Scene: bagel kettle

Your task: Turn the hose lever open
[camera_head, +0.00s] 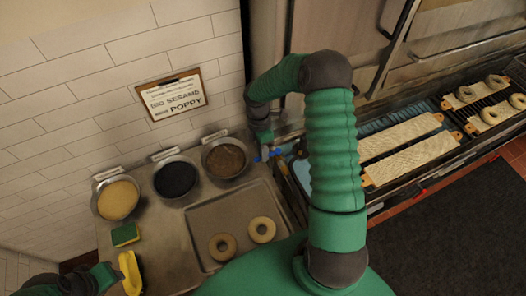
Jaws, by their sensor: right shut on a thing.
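My right arm arches across the middle of the view. Its gripper (264,146) points down beside the kettle's left end and is shut on a small blue piece, which looks like the hose lever (265,155). The fingers and the arm cover most of the lever, so its exact angle is hard to read. The hose itself cannot be made out. My left gripper (108,277) is at the lower left, next to a yellow curved object (130,272); whether it is open or shut does not show clearly.
Three bowls, of pale seeds (118,199), black seeds (175,179) and brown topping (226,160), line the wall. A metal tray (204,210) holds two bagels. A green and yellow sponge (125,234) lies left. Boards (400,135) and more bagels (490,115) are at right.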

